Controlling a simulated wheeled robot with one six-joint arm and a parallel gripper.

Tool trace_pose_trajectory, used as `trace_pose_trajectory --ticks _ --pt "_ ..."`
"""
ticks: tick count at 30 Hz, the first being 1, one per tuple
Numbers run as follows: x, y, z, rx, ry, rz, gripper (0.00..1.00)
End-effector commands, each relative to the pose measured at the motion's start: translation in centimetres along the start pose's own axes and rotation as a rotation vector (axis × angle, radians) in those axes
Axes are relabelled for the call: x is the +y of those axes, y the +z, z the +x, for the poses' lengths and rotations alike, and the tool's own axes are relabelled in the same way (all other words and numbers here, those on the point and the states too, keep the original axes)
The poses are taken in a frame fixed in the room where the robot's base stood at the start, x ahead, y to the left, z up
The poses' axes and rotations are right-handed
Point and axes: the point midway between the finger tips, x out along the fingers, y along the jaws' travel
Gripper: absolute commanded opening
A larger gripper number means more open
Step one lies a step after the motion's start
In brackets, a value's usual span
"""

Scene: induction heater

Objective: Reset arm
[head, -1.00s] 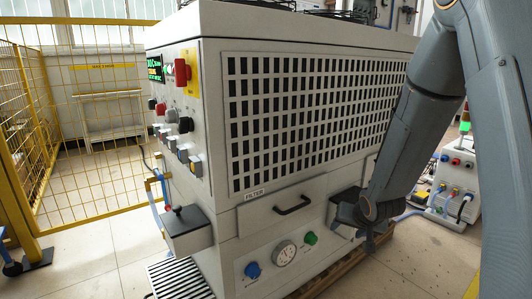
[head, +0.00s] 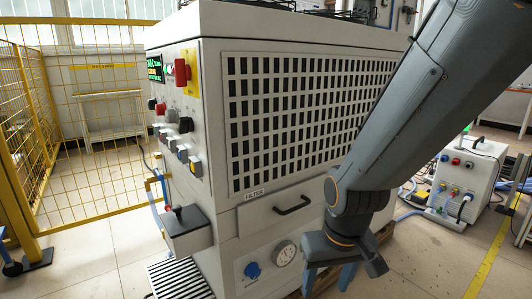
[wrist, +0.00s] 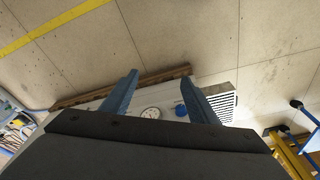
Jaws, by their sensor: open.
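My gripper (head: 328,278) is at the lower right of the head view, in front of the heater's lower front panel. In the wrist view its two blue-grey fingers (wrist: 160,97) stand apart with nothing between them. The induction heater (head: 222,215) is a large white cabinet with a dark grille, a drawer with a black handle (head: 292,205), a blue knob (head: 252,270) and a round gauge (head: 285,253). The gauge also shows in the wrist view (wrist: 151,113), beyond the fingers. The green knob is hidden behind my arm in the head view.
A red button (head: 181,72) and several switches are on the heater's left side. A yellow mesh fence (head: 100,140) stands at the left. A smaller white unit (head: 465,180) with coloured buttons stands on the floor at the right. The floor by the yellow line (head: 488,270) is clear.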

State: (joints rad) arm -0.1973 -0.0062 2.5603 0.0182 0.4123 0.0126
Motion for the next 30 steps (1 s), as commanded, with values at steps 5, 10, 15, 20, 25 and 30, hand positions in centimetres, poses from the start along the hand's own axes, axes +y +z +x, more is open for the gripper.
trace_pose_trajectory --ticks 5,10,15,20,25,30 --pt "-5.6 1.7 -0.2 -0.045 -0.030 -0.141 0.54" --pt "-9.8 3.8 -0.6 -0.086 -0.050 -0.254 0.54" --pt "-12.3 5.5 -0.9 -0.114 -0.060 -0.329 0.54" --pt "-14.2 7.0 -1.1 -0.135 -0.067 -0.388 0.54" --pt "-15.7 8.5 -1.4 -0.156 -0.072 -0.445 0.54" --pt "-15.1 8.3 -2.9 -0.160 -0.068 -0.423 0.54"
